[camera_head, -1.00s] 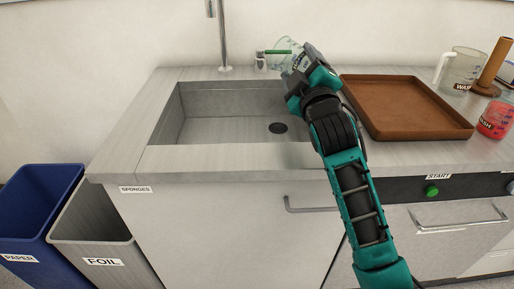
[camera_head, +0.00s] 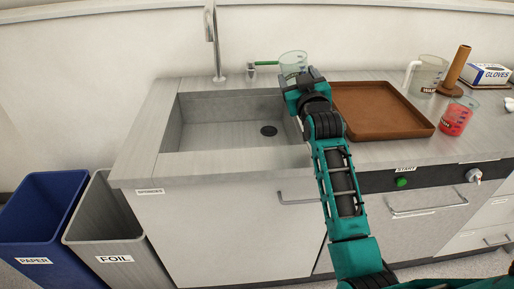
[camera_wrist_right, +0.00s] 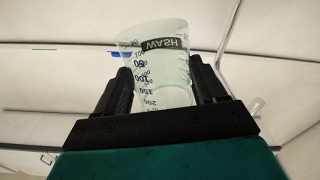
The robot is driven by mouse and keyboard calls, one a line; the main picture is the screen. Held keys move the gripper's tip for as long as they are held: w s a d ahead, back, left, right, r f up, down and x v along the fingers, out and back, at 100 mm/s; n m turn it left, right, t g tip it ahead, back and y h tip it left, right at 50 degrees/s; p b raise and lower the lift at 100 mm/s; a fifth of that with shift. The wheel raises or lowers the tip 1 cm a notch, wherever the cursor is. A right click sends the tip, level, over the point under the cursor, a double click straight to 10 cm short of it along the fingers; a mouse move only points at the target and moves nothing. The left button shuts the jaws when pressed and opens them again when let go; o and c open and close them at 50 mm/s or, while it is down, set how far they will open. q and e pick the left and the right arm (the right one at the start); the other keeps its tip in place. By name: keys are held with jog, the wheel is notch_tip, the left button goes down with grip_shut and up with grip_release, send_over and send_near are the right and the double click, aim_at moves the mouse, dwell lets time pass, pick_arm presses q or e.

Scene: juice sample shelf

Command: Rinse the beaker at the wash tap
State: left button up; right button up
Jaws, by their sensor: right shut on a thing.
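The clear beaker (camera_head: 293,60) is held up at the back of the counter, right of the sink, and looks nearly upright. My right gripper (camera_head: 297,78) is shut on it. In the right wrist view the beaker (camera_wrist_right: 160,68) sits between the two black fingers, with blue marks and a dark WASH label; it looks clear and empty. The wash tap (camera_head: 214,45) rises behind the sink, with a green lever (camera_head: 266,63) just left of the beaker. The sink (camera_head: 215,137) has a dark drain. The beaker is not over the basin. My left gripper is not seen.
A brown tray (camera_head: 375,112) lies empty right of my arm. Beyond it stand a labelled jug (camera_head: 428,74), a wooden peg (camera_head: 457,66), a red-filled beaker (camera_head: 456,117) and a glove box (camera_head: 488,74). Paper (camera_head: 40,220) and foil (camera_head: 112,232) bins stand at left.

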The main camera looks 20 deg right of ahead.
jog(key=shift+w+d+r+m+p, duration=0.1)
jog(key=shift+d+r+m+p, duration=0.1)
jog(key=shift+r+m+p, duration=0.25)
jog(key=shift+d+f+m+g+p, duration=0.3)
jog(key=shift+d+f+m+p, duration=0.15)
jog(key=shift+m, duration=0.5)
jog(key=shift+d+f, duration=0.1)
jog(key=shift+d, duration=0.05)
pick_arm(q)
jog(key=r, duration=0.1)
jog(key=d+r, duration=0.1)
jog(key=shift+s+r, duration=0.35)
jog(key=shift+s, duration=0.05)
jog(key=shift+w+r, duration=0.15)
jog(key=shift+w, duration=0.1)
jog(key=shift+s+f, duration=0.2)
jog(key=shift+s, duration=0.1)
